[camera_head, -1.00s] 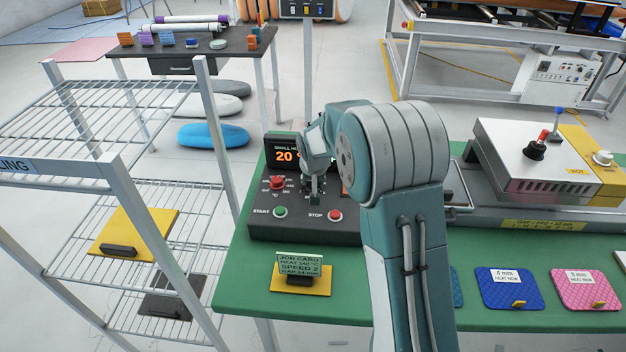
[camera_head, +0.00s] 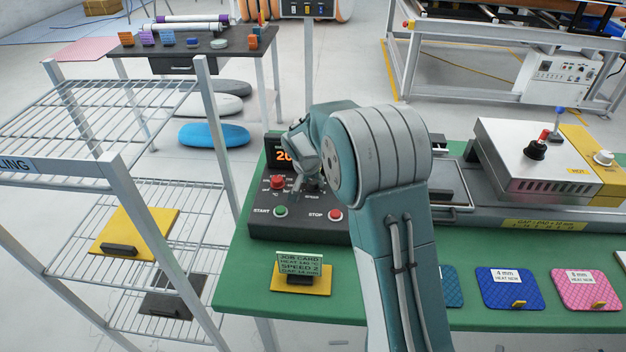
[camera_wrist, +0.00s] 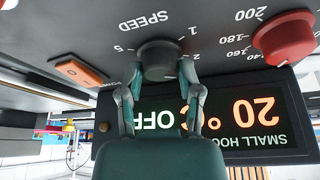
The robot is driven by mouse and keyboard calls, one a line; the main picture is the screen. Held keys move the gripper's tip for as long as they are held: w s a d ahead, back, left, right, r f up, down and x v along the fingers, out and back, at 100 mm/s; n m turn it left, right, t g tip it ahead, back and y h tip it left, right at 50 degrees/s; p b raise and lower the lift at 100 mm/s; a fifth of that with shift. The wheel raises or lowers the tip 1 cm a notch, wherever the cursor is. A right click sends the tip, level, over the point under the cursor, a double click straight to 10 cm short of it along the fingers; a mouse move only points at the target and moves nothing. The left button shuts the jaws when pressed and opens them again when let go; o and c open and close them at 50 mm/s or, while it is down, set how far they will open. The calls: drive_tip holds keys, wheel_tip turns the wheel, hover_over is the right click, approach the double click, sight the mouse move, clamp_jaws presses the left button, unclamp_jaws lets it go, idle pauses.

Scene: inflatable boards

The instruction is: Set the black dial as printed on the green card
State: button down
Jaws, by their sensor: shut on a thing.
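The green card (camera_head: 313,265) stands in a yellow base near the front edge of the green table. It reads JOB CARD, HEAT 140 °C, SPEED 2 and a gap line. The black dial (camera_wrist: 158,55) sits under the upside-down word SPEED in the wrist view, with 1, 2 and 5 readable around it. My gripper (camera_wrist: 162,74) is shut on the black dial, one finger on each side. I cannot tell surely which number its mark faces. In the head view my gripper (camera_head: 309,190) hides most of this dial.
A red dial (camera_head: 277,183) with a temperature scale sits beside the black one; it also shows in the wrist view (camera_wrist: 285,38). The display (camera_wrist: 210,120) reads 20 °C OFF. Green START (camera_head: 281,211) and red STOP (camera_head: 335,215) buttons lie in front. An orange switch (camera_wrist: 78,70) is close by.

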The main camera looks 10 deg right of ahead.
drive_tip(key=shift+s+f, duration=0.2)
drive_tip(key=shift+f, duration=0.1)
drive_tip(key=shift+c, duration=1.3)
unclamp_jaws()
drive_tip(key=shift+a, duration=0.1)
drive_tip(key=shift+r, duration=0.15)
drive_tip(key=shift+w, duration=0.1)
drive_tip(key=shift+a+r, duration=0.1)
drive_tip(key=shift+r, duration=0.45)
drive_tip(key=v, duration=1.1)
drive_tip(key=shift+a+f, duration=0.1)
